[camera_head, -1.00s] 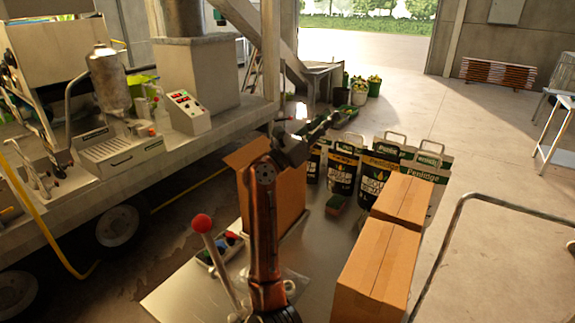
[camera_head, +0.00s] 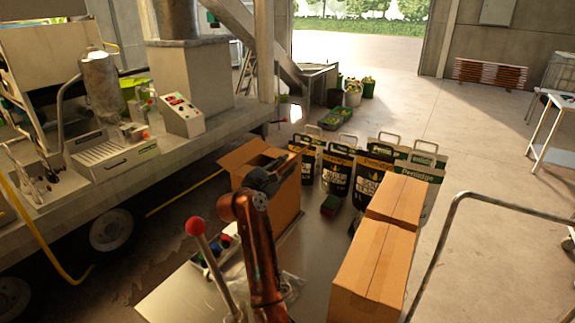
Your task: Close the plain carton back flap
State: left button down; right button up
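The plain open carton (camera_head: 288,208) stands on the flat metal surface in the middle of the view. A flap (camera_head: 239,154) sticks up and outward at its left side. The back of the opening is partly visible, but I cannot clearly tell how the back flap lies.
Two closed cartons (camera_head: 374,257) stand at the right. A red-knobbed lever (camera_head: 195,226) rises at the left front, near a tray of small items (camera_head: 213,250). A metal rail (camera_head: 437,258) is at far right.

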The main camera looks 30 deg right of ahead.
jog(key=shift+w+d, duration=0.2)
jog(key=shift+d, duration=0.15)
jog(key=shift+c, duration=0.6)
grip_shut()
